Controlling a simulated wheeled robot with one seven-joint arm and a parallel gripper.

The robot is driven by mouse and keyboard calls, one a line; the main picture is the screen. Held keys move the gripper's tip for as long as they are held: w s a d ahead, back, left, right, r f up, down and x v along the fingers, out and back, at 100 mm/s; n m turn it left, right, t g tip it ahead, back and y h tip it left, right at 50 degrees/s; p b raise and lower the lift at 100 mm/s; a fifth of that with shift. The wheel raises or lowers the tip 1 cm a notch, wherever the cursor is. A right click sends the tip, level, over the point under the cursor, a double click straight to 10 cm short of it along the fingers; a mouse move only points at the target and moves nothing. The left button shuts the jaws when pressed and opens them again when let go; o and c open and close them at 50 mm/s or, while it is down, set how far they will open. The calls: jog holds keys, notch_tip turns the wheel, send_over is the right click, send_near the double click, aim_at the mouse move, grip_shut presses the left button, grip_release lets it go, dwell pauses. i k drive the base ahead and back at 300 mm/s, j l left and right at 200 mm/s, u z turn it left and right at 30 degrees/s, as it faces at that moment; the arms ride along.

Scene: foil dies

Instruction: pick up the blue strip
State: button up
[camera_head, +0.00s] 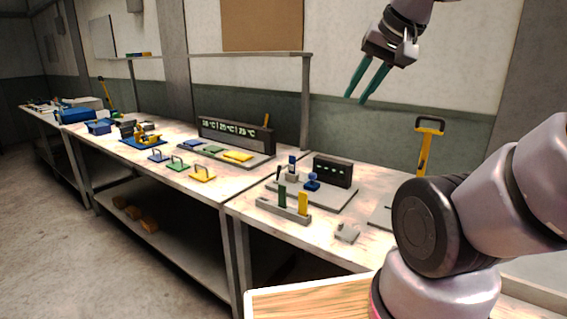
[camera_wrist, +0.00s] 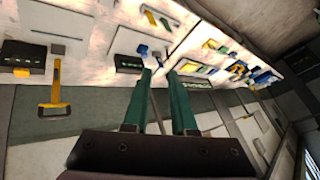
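In the head view a small blue strip (camera_head: 192,144) lies on a grey slab (camera_head: 262,160) in front of a dark temperature display (camera_head: 235,133). A green strip (camera_head: 212,149) and a yellow strip (camera_head: 237,156) lie to its right on the same slab. My gripper (camera_head: 355,99) is high above the right-hand bench, to the right of the strips and well apart from them. Its two teal fingers are parted with nothing between them. The fingers also show in the wrist view (camera_wrist: 159,74), with the benches beyond. The blue strip is too small to make out surely there.
Blue (camera_head: 159,156), green (camera_head: 178,165) and yellow (camera_head: 203,176) handled plates stand along the bench's front. A rack with green and yellow upright pieces (camera_head: 284,208) and a dark box (camera_head: 332,171) are on the nearer bench. A grey frame (camera_head: 305,100) rises behind the display.

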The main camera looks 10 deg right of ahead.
aim_at(292, 165)
jog(key=i+j+z, duration=0.1)
jog(key=j, duration=0.25)
jog(key=i+j+z, duration=0.1)
jog(key=i+j, duration=0.15)
jog(key=i+j+z, duration=0.1)
jog(key=j, duration=0.4)
jog(key=i+j, duration=0.25)
jog(key=j+z, duration=0.05)
jog(key=j, duration=0.05)
